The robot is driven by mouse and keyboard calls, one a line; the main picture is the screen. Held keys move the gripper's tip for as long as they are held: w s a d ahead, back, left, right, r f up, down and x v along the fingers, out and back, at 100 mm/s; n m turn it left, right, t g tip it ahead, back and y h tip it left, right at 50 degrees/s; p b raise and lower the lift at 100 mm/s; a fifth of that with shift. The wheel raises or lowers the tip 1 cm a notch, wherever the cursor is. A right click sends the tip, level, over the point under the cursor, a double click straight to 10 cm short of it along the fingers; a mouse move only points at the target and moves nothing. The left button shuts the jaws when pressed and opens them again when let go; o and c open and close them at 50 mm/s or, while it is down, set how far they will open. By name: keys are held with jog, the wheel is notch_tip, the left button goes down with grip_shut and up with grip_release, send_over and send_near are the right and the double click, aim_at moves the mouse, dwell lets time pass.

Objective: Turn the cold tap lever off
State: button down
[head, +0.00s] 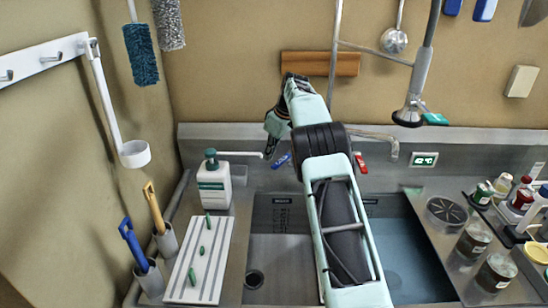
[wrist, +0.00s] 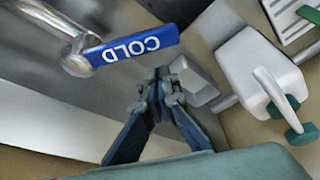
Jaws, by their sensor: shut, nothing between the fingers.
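The cold tap lever is a blue bar marked COLD (wrist: 135,48), fixed to a round metal tap body (wrist: 78,60) at its left end in the wrist view. In the head view a small part of the blue lever (head: 282,160) shows left of my arm, behind the sinks. My gripper (wrist: 158,82) is shut and empty. Its fingertips are just below the lever's free end in the wrist view; I cannot tell whether they touch it. In the head view my gripper (head: 270,148) is partly hidden by my arm, close to the lever.
A red lever (head: 360,162) is right of my arm. A white pump bottle (head: 213,186) stands left of the tap and shows in the wrist view (wrist: 250,65). A hanging sprayer (head: 412,108) is at right. A ribbed white tray (head: 180,275) lies left of the sinks.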

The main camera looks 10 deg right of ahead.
aim_at(279, 163)
jog(key=shift+s+d, duration=0.7)
jog(key=shift+s+d+n, duration=0.3)
jog(key=shift+s+n, duration=0.1)
jog(key=shift+n, duration=0.3)
jog(key=shift+s+d, duration=0.75)
jog(key=shift+s+d+n+g+y, duration=0.3)
jog(key=shift+s+d+n, duration=0.2)
jog(key=shift+d+n, duration=0.3)
jog(key=shift+d+f, duration=0.1)
jog(key=shift+d, duration=0.1)
